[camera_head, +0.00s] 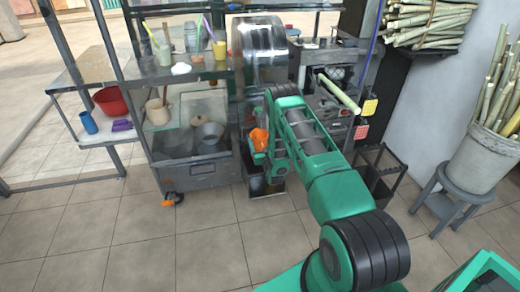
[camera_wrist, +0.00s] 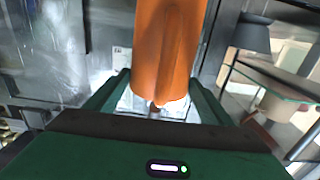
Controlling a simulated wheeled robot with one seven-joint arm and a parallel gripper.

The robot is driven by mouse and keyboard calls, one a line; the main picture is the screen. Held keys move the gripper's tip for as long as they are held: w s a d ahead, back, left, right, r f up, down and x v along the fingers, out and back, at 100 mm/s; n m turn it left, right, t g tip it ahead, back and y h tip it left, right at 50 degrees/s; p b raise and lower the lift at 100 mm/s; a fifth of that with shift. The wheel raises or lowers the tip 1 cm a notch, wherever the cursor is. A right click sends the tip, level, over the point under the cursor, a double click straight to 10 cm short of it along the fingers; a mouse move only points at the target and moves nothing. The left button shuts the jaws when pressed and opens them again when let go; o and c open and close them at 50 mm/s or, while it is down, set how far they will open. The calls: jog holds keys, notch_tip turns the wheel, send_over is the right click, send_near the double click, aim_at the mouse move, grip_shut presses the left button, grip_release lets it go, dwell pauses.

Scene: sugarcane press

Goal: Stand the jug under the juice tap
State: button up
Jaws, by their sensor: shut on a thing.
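The orange jug (camera_head: 259,139) is at my gripper (camera_head: 266,155), low in front of the press cart. In the wrist view the jug (camera_wrist: 167,50) fills the upper middle, between the two green fingers of my gripper (camera_wrist: 158,100). The gripper is shut on the jug. The sugarcane press (camera_head: 335,75) stands behind my arm, with a cane stalk (camera_head: 340,92) sticking out of its front. I cannot make out the juice tap; my arm covers part of the press front. What is directly under the jug is unclear in the wrist view.
A glass-fronted cart (camera_head: 190,130) with cups on top stands left of the jug. A dark rack (camera_head: 377,175) is on the floor to the right of my arm. A stool (camera_head: 455,195) bears a bucket (camera_head: 480,160) of canes. The tiled floor at front left is clear.

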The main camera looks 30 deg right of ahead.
aim_at(260, 148)
jog(key=shift+f, duration=1.7)
jog(key=o, duration=1.5)
jog(key=shift+f, duration=0.15)
jog(key=shift+c, duration=0.2)
